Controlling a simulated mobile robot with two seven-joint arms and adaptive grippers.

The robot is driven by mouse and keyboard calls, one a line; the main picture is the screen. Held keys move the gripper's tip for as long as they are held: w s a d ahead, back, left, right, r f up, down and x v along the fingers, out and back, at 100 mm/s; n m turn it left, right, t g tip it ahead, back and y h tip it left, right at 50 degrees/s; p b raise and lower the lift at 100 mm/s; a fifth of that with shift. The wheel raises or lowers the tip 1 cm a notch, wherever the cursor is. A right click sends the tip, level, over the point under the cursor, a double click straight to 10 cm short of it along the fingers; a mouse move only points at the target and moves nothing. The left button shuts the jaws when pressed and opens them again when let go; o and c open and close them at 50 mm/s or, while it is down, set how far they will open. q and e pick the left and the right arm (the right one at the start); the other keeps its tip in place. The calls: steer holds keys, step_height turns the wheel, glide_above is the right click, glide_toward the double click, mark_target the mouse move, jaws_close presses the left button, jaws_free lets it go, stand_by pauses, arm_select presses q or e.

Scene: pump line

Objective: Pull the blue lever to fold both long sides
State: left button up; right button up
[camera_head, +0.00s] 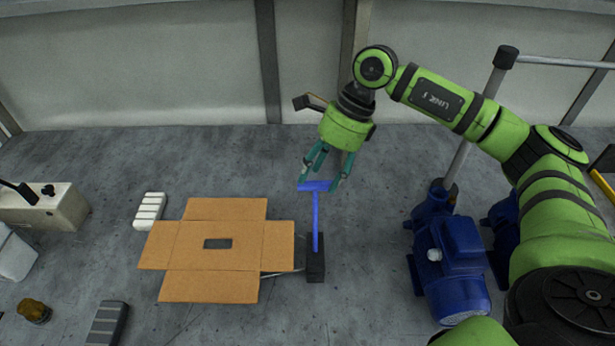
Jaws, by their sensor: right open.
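The blue lever (315,222) stands up from a small black base (316,266) just right of the carton. It has a crossbar (315,186) at its top. A brown cardboard blank (190,246) lies flat on the grey surface, with its side flaps spread out and a dark slot in its middle. My right gripper (322,180) is open at the lever's crossbar, with its teal fingers on either side of it. I cannot tell whether the fingers touch the bar. My left gripper is not in view.
Blue pumps (455,265) stand to the right, near a grey post and rail. A white ribbed block (149,211) lies behind the carton at left. A beige control box (45,207), a brown knob-like part (34,311) and a grey ribbed block (107,323) are further left and front.

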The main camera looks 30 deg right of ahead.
mark_target(313, 184)
steer(key=p+x, duration=0.1)
steer(key=x, duration=0.2)
steer(key=shift+a+f, duration=0.15)
steer(key=shift+f, duration=0.1)
steer(key=shift+w+f, duration=0.15)
steer(key=shift+f, duration=0.15)
steer(key=shift+a+f, duration=0.1)
steer(key=c, duration=1.1)
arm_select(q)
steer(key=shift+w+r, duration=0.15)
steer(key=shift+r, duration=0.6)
arm_select(e)
jaws_close()
